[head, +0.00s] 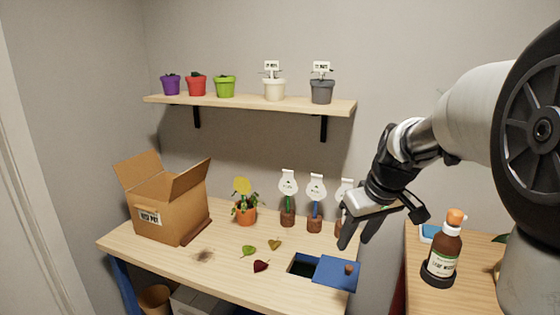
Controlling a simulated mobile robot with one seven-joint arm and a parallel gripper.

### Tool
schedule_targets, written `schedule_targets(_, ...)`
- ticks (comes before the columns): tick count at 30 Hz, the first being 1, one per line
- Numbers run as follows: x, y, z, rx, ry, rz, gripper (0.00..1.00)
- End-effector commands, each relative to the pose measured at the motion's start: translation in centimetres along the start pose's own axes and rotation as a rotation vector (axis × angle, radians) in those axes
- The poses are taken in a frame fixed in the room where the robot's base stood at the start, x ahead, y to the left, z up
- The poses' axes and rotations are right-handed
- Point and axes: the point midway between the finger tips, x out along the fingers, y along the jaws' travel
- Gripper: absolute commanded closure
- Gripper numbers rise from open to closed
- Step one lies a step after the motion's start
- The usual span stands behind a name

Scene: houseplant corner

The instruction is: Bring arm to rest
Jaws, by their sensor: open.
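The gripper partly covers the rightmost of the small brown pots with round white tags.
On the table stand an open cardboard box (170,205), an orange pot (245,215), loose leaves (261,266) and a blue-lidded opening (336,273). A shelf (250,102) holds several pots. A brown bottle (444,250) stands on the right-hand surface (420,294), close to my arm.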

Motion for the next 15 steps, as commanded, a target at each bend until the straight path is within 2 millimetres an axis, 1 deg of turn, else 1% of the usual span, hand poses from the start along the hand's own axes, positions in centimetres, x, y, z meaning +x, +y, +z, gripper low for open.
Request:
schedule_targets(1,-1.9,-2.8,1.4,0.01,0.003,0.006,0.6)
schedule_targets(2,-2.7,-4.2,2.3,0.023,0.002,0.006,0.6)
schedule_targets(3,-3.8,-6.0,3.7,0.043,0.003,0.005,0.6)
schedule_targets(5,-5.1,-8.5,5.9,0.072,0.006,0.0,0.6)
schedule_targets(6,-5.8,-10.0,7.3,0.092,0.008,-0.005,0.6)
schedule_targets(7,-6.1,-11.0,8.4,0.107,0.009,-0.01,0.6)
schedule_targets(10,-7.8,-11.4,10.9,0.16,0.036,0.04,0.6)
schedule_targets(15,-9.3,-11.9,14.3,0.229,0.079,0.093,0.6)
